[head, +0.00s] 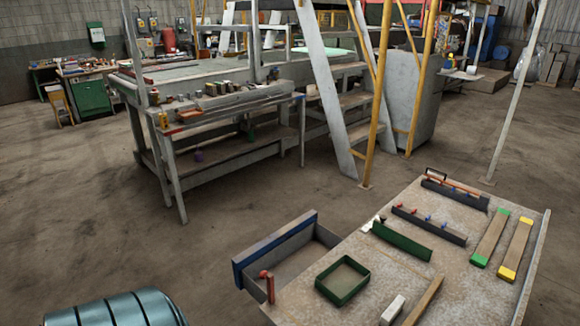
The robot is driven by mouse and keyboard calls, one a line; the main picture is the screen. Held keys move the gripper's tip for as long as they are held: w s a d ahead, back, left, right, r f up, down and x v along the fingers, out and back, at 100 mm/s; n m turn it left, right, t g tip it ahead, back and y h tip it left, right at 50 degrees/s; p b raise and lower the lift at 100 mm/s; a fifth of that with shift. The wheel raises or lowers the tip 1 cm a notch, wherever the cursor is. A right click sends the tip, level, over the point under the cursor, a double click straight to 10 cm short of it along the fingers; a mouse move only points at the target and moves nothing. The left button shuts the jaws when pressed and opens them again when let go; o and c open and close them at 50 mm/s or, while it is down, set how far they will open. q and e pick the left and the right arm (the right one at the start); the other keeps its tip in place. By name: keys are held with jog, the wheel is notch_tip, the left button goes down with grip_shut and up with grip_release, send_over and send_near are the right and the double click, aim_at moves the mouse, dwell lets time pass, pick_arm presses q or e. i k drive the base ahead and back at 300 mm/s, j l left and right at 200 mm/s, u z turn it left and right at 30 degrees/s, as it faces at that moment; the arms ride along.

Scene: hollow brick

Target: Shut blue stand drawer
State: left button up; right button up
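A drawer with a blue front (274,248) stands out from the left side of a low grey worktable (390,265). It is open, with its grey inside showing and no loose contents that I can make out. The blue front faces away to the upper left, and a gap shows between it and the table edge. A small red piece (269,283) stands at the near end of the drawer, by the table's corner. Neither of my grippers is in the head view.
The worktable holds a green open box (342,280), a green strip (402,240), a dark rack with colored knobs (429,225) and tipped bars (490,238). A teal ribbed drum-like object (115,309) is at the lower left. Bare floor (90,220) lies left of the drawer.

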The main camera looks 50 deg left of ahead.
aim_at(288, 253)
jog(key=k+j, duration=0.1)
jog(key=j, duration=0.55)
jog(key=k+j+z, duration=0.1)
jog(key=j, duration=0.5)
jog(key=k+j, duration=0.15)
jog(key=j, duration=0.5)
jog(key=k+j+z, duration=0.1)
jog(key=j, duration=0.5)
jog(key=k+j, duration=0.15)
jog(key=j, duration=0.5)
jog(key=k+j, duration=0.15)
jog(key=j, duration=0.45)
jog(key=k+j+z, duration=0.1)
jog(key=j, duration=0.5)
jog(key=k+j, duration=0.25)
jog(key=j, duration=0.35)
jog(key=i+j+z, duration=0.25)
jog(key=i+j, duration=0.15)
jog(key=j, duration=0.2)
jog(key=i+j+z, duration=0.15)
jog(key=j, duration=0.2)
jog(key=i+j+z, duration=0.2)
jog(key=i+j, duration=0.35)
